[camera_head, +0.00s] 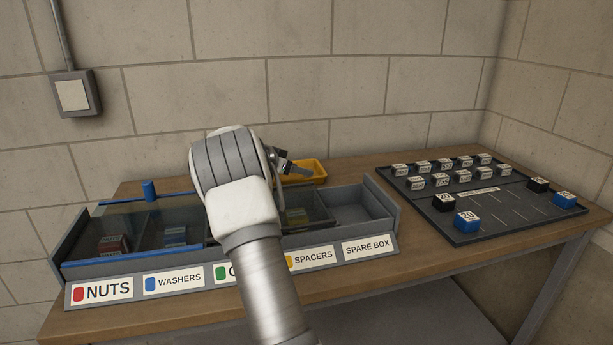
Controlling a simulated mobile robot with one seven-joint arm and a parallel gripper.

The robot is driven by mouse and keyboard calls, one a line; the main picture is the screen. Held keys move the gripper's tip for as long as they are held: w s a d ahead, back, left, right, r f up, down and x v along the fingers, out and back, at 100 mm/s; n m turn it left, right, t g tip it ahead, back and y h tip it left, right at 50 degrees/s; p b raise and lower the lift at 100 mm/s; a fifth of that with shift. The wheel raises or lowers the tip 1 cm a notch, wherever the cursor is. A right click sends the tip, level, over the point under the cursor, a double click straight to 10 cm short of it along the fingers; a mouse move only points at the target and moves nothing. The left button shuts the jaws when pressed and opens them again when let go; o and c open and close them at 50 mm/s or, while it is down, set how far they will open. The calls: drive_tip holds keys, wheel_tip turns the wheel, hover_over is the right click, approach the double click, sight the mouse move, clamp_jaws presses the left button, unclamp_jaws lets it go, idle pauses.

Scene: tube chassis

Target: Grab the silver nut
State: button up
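No silver nut can be made out in this view. The organiser box (66,270) has a compartment labelled NUTS (102,290) at its left end. A small dark red and grey block (113,243) shows inside that compartment, under a clear lid (125,222) with a blue edge and a blue knob (149,190). My gripper (300,168) is behind and above the middle of the box, close to a yellow tray (312,174). My arm hides the middle compartments and part of the gripper. I cannot tell whether its fingers are apart.
Other labels read WASHERS (173,280), SPACERS (312,256) and SPARE BOX (368,246); the spare compartment (362,217) looks empty. A dark board (500,225) with several numbered blocks lies at right. The wall stands close behind the wooden table (420,285).

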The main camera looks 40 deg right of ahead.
drive_tip(key=shift+x, duration=1.2)
drive_tip(key=shift+d+f, duration=0.1)
drive_tip(key=shift+f, duration=0.2)
drive_tip(key=shift+w+f, duration=0.1)
drive_tip(key=shift+f, duration=0.05)
drive_tip(key=c, duration=0.4)
clamp_jaws()
drive_tip(key=shift+r, duration=0.25)
drive_tip(key=shift+o, duration=2)
unclamp_jaws()
